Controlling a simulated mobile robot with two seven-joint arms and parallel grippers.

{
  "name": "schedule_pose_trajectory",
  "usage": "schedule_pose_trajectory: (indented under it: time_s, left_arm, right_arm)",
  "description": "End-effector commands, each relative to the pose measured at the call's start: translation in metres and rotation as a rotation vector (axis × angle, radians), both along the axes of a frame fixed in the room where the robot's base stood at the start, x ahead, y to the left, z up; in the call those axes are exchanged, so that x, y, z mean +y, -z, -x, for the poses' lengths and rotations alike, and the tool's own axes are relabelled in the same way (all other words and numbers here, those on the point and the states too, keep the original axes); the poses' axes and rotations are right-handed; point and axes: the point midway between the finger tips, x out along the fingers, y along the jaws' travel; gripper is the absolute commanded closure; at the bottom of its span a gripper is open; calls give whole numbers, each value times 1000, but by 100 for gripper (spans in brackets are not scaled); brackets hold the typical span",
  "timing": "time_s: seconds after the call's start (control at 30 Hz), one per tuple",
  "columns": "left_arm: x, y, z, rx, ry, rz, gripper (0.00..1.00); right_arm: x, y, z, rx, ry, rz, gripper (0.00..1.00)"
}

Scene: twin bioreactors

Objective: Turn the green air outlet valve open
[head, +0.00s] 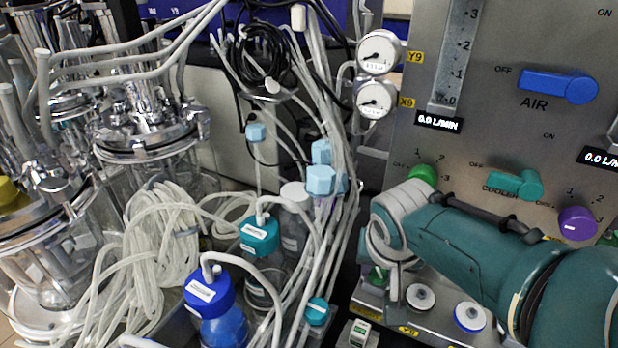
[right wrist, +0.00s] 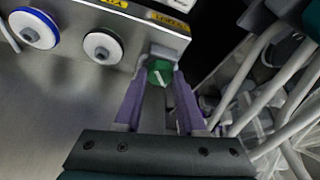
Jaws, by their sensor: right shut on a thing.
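The green valve knob (right wrist: 158,74) with a white mark sits at the edge of the metal panel in the right wrist view. In the head view it shows low at the panel's left edge (head: 377,275), partly covered by my right gripper. My right gripper (right wrist: 159,88) has its two purple-grey fingers on either side of this knob and is shut on it. In the head view the right gripper (head: 390,262) reaches in from the right, in front of the panel. My left gripper is in neither view.
Another green knob (head: 423,174) with a 1-2-3 scale sits higher on the panel, above my wrist. Two round white ports (head: 420,297) (head: 470,316) lie beside the valve. White tubes (head: 330,230) and blue-capped bottles (head: 209,292) crowd the left.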

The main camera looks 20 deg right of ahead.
Motion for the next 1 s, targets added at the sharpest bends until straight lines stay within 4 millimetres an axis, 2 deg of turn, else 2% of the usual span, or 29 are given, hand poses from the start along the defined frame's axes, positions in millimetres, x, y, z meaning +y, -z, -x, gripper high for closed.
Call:
schedule_pose_trajectory:
  time_s: [0.1,0.4,0.7,1.0]
  left_arm:
    - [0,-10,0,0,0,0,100]
    - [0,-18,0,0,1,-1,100]
    - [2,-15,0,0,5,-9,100]
    - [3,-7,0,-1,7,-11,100]
  right_arm:
    - [-2,-3,2,2,-110,1,100]
    - [-5,-1,2,2,-393,2,100]
    - [-8,1,2,1,-659,1,100]
    - [-9,1,2,2,-846,2,100]
